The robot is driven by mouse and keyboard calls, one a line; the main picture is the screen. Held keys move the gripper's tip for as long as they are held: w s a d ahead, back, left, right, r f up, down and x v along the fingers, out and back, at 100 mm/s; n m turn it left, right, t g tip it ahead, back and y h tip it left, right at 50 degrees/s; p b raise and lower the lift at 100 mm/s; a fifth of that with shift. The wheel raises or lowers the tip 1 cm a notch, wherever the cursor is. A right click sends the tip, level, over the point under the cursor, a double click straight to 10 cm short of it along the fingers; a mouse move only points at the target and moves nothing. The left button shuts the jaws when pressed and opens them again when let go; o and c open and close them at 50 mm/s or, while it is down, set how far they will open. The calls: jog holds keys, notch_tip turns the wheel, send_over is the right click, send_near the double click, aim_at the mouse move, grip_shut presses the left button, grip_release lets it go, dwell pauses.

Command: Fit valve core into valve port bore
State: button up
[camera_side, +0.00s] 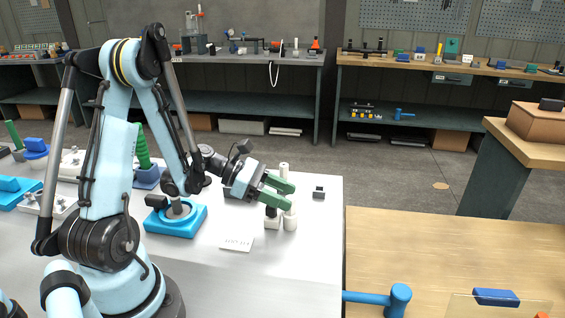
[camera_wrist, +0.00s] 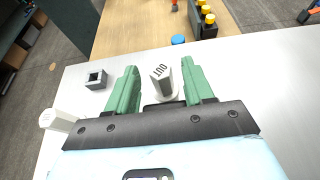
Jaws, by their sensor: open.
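My gripper (camera_side: 290,196) has two green fingers, spread apart, above the front part of the white table. In the wrist view a white faceted piece marked "100" (camera_wrist: 160,76) stands between the fingers, with gaps on both sides. It also shows below the fingers in the side view (camera_side: 290,219). A second white piece (camera_wrist: 52,119) stands to the left, outside the fingers. A small grey block with a dark square opening (camera_wrist: 96,79) sits ahead and left; it also shows in the side view (camera_side: 319,193). I cannot tell which piece is the valve core or which opening is the port bore.
A dark-topped white piece (camera_side: 272,219) stands close under the fingers. A white label (camera_side: 236,243) lies near the front. A wooden bench (camera_side: 440,250) with a blue hammer-shaped item (camera_side: 398,296) lies right.

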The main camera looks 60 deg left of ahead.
jog(key=v, duration=1.2)
jog(key=d+r+m+g+y, duration=0.1)
jog(key=d+m+y, duration=0.3)
jog(key=m, duration=0.9)
jog(key=w+d+r+m+g+y, duration=0.1)
jog(key=d+m+y, duration=0.4)
jog(key=d+m, duration=0.6)
jog(key=m, duration=0.3)
jog(key=shift+w+r, duration=0.3)
jog(key=shift+o, duration=0.2)
